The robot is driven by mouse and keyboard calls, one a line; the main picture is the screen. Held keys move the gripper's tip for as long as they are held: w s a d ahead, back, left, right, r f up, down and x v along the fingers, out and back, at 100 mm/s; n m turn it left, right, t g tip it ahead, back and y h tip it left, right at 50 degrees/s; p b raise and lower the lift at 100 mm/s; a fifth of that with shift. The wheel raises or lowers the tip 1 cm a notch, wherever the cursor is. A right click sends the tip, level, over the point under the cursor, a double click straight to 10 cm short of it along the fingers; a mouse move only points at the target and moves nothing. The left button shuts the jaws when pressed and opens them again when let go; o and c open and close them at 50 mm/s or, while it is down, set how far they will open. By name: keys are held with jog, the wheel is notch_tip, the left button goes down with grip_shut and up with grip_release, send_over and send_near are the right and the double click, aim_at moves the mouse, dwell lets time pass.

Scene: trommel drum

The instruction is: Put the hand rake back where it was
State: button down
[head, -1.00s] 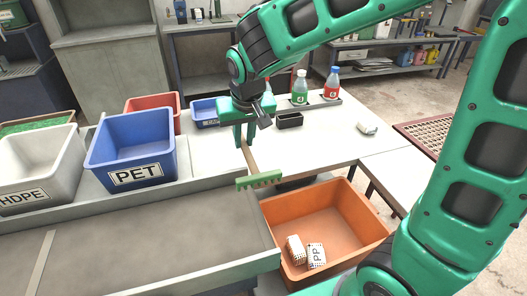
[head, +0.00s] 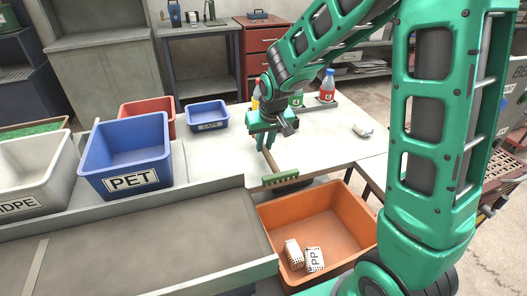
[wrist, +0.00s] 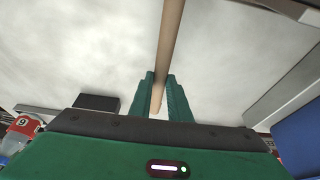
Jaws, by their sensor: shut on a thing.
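The hand rake has a wooden handle and a green toothed head (head: 281,179). My gripper (head: 264,148) is shut on the handle, and the rake hangs down from it over the front part of the white table (head: 215,150). The rake head is near the table's front edge, just behind the orange bin. In the wrist view the wooden handle (wrist: 170,45) runs between the two green fingers (wrist: 168,98) and out past the top edge. The rake head is not in the wrist view. I cannot tell whether the rake touches the table.
An orange bin (head: 335,225) with white cartons stands below the table edge. Left are the blue PET bin (head: 128,155), a red bin (head: 148,108) and the small blue CAPS bin (head: 207,115). Bottles, including a red one (head: 327,86), stand behind my gripper. The table's left middle is clear.

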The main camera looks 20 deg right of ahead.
aim_at(265, 148)
jog(key=shift+f, duration=1.5)
jog(key=shift+f, duration=0.1)
jog(key=c, duration=1.7)
grip_release()
jog(key=shift+o, duration=0.2)
jog(key=v, duration=1.2)
jog(key=s+d+r+m+g+h, duration=0.15)
jog(key=s+d+m, duration=0.25)
jog(key=s+d, duration=1.1)
jog(key=s+d+f+m+g+y, duration=0.1)
jog(key=s+d+m+g, duration=0.1)
jog(key=s, duration=1.3)
jog(key=shift+s+d+y, duration=0.15)
jog(key=shift+s+y, duration=0.05)
jog(key=shift+y, duration=0.15)
jog(key=shift+f+g, duration=0.1)
jog(key=shift+g, duration=0.15)
